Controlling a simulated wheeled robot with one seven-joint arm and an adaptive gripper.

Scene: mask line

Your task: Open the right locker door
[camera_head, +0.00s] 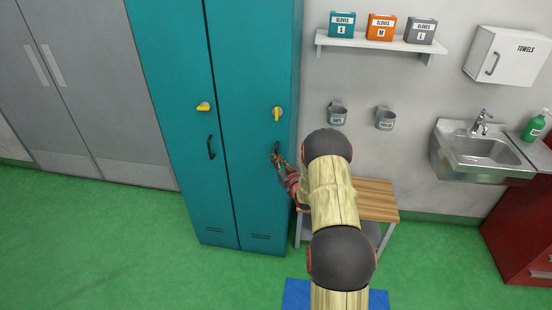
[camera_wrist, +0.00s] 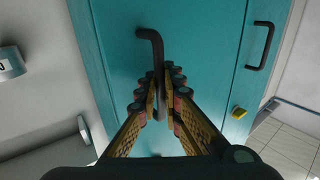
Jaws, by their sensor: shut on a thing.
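The teal locker has two tall doors, and both look closed. The right locker door (camera_head: 245,190) has a black bar handle (camera_head: 276,148) and a yellow knob (camera_head: 277,113) above it, turned upright. My gripper (camera_head: 276,157) is at this handle. In the wrist view, my gripper's fingers (camera_wrist: 162,88) are shut around the black handle (camera_wrist: 150,35), whose bent end sticks out beyond them. The left door (camera_head: 178,70) has its own black handle (camera_head: 211,147) and a yellow knob (camera_head: 204,106) turned sideways; this handle also shows in the wrist view (camera_wrist: 262,45).
A wooden-topped bench (camera_head: 375,200) stands right of the locker, below my arm. Wall cups (camera_head: 338,115), a shelf (camera_head: 385,42) with glove boxes and a sink (camera_head: 483,150) are further right. Green floor (camera_head: 150,250) in front of the locker is clear.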

